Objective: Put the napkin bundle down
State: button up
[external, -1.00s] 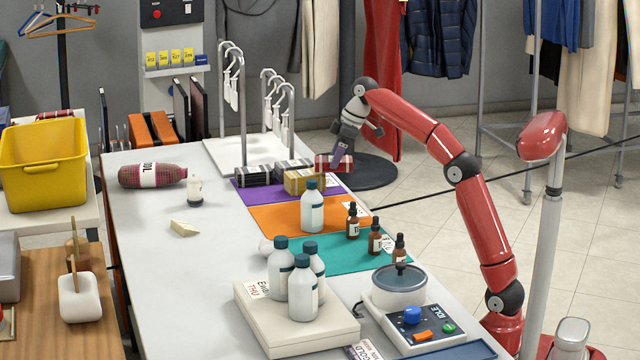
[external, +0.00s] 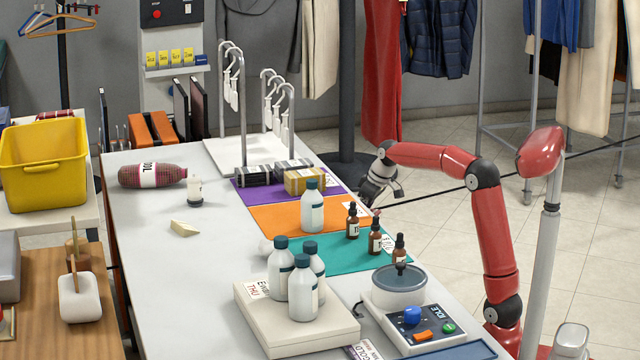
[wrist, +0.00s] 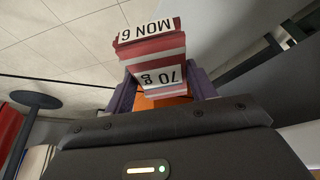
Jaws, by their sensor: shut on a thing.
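The napkin bundle (wrist: 150,50) is red with white bands and printed labels reading "MON 6" and "70 8". In the wrist view it sits between the purple fingers of my gripper (wrist: 163,90), which is shut on it. In the external view my gripper (external: 372,203) is at the right edge of the orange mat (external: 270,217). There the bundle is mostly hidden, with only a small reddish bit showing by the fingers. I cannot tell whether it touches the counter.
A white bottle (external: 312,208) stands on the orange mat. Small brown bottles (external: 352,222) stand near my gripper by the teal mat (external: 330,260). Dark striped bundles (external: 254,176) and a tan bundle (external: 304,182) lie on the purple mat (external: 250,191).

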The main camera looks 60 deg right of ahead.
jog(key=a+f+p, duration=0.2)
jog(key=a+f, duration=0.5)
jog(key=f, duration=0.3)
jog(key=a+f+p, duration=0.1)
jog(key=a+f, duration=0.6)
jog(key=f, duration=0.3)
jog(key=s+a+f+p, duration=0.3)
jog(key=s+f, duration=0.3)
jog(key=s, duration=0.2)
jog(key=shift+s+a+f, duration=0.3)
jog(key=shift+a+f, duration=0.05)
jog(key=shift+a, duration=0.5)
jog(key=shift+r, duration=0.1)
